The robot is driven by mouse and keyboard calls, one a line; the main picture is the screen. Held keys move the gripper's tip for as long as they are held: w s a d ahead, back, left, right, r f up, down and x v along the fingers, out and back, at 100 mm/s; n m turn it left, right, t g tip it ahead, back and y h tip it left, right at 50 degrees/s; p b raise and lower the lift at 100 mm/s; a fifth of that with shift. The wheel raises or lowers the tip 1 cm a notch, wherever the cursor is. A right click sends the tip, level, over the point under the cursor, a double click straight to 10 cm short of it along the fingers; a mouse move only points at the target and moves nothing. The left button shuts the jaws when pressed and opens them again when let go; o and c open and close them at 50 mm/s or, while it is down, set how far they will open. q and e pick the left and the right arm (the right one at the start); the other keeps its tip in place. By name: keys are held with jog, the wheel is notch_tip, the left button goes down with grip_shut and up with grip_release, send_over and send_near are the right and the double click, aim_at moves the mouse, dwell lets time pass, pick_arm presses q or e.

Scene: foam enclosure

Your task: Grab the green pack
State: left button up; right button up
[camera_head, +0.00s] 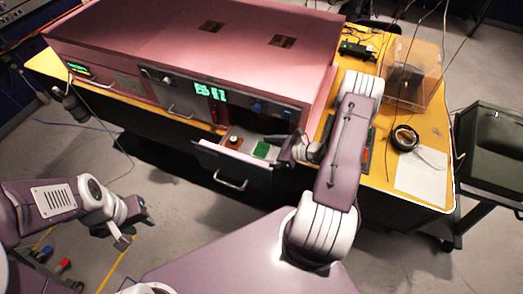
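The green pack (261,149) is small and lies inside the open drawer (232,166) of the pink cabinet, towards the drawer's right side. My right gripper (282,149) is at the drawer's right end, just right of the pack. Its dark fingers are small and partly hidden by my wrist, so their opening is unclear. My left gripper (128,229) hangs over the floor at the left, well away from the drawer. It appears empty, but its finger opening is unclear.
The pink cabinet (190,45) stands on a yellow table (425,185). A clear box (412,75), a black tape roll (404,138) and a white sheet (421,172) are on the table's right.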

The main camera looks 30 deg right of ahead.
aim_at(265, 150)
jog(key=c, duration=1.4)
jog(key=shift+r, duration=0.1)
jog(key=shift+w+d+r+b, duration=0.1)
jog(key=shift+r+b, duration=0.2)
jog(key=shift+r, duration=0.2)
notch_tip(265, 150, up, 2)
jog(key=shift+r+b, duration=0.1)
jog(key=shift+b, duration=0.2)
jog(key=shift+s+d+r+b, duration=0.1)
jog(key=shift+s+d+b, duration=0.55)
jog(key=shift+s+d, duration=1.5)
jog(key=shift+s+d+f+b, duration=0.1)
jog(key=shift+s+d+b, duration=0.5)
jog(key=shift+s+d, duration=1.55)
jog(key=shift+s+d+r+b, duration=0.1)
jog(key=shift+s+d+b, duration=0.55)
jog(key=shift+s+d, duration=1.45)
